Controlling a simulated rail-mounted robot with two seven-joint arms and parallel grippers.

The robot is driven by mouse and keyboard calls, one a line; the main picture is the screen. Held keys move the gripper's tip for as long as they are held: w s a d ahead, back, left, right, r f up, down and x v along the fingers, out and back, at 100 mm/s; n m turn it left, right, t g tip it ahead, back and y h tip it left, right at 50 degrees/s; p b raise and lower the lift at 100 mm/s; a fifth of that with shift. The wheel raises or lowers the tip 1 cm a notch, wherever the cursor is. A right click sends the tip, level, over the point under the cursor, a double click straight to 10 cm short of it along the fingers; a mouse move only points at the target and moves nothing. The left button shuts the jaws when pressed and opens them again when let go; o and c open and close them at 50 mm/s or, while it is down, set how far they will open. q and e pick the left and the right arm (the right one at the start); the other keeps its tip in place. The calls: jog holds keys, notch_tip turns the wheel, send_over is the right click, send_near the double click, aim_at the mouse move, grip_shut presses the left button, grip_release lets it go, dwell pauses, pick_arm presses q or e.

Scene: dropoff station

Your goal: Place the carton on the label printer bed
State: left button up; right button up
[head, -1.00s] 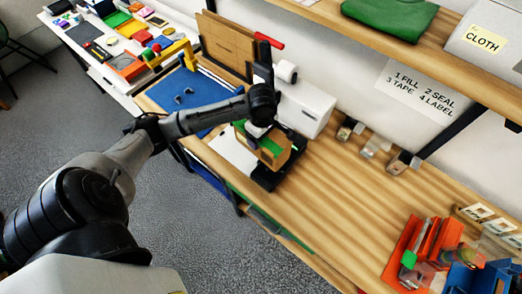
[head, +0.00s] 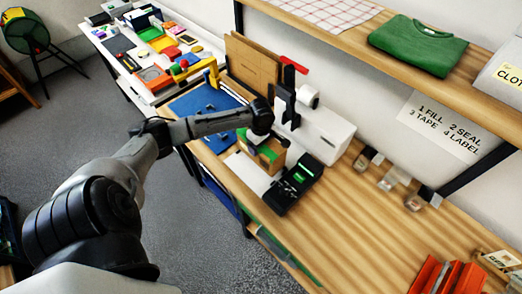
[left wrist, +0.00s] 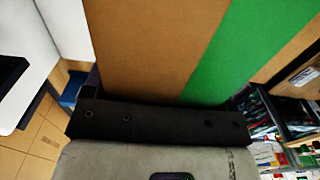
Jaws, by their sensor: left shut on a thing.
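The carton (head: 266,154) is a brown box with a green stripe. My left gripper (head: 259,132) is shut on it from above in the head view. In the left wrist view the carton (left wrist: 150,50) fills the upper middle, right against the black gripper (left wrist: 160,105). The white machine (head: 322,130) with a paper roll stands just right of the carton and looks like the label printer. A flat white plate (head: 248,172) lies in front of the carton, partly covered by it. I cannot tell whether the carton touches the plate. My right gripper is not in view.
A black device (head: 297,184) with a green screen sits right of the carton. A blue mat (head: 205,108) and upright brown cardboard (head: 253,66) are behind and left. Small dispensers (head: 390,180) stand along the wall.

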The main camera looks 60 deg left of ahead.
pick_arm(q)
jog(key=shift+f, duration=1.95)
jog(key=shift+f, duration=0.1)
jog(key=o, duration=0.9)
notch_tip(320, 180, up, 12)
jog(key=shift+r+p, duration=0.1)
jog(key=shift+p, duration=0.35)
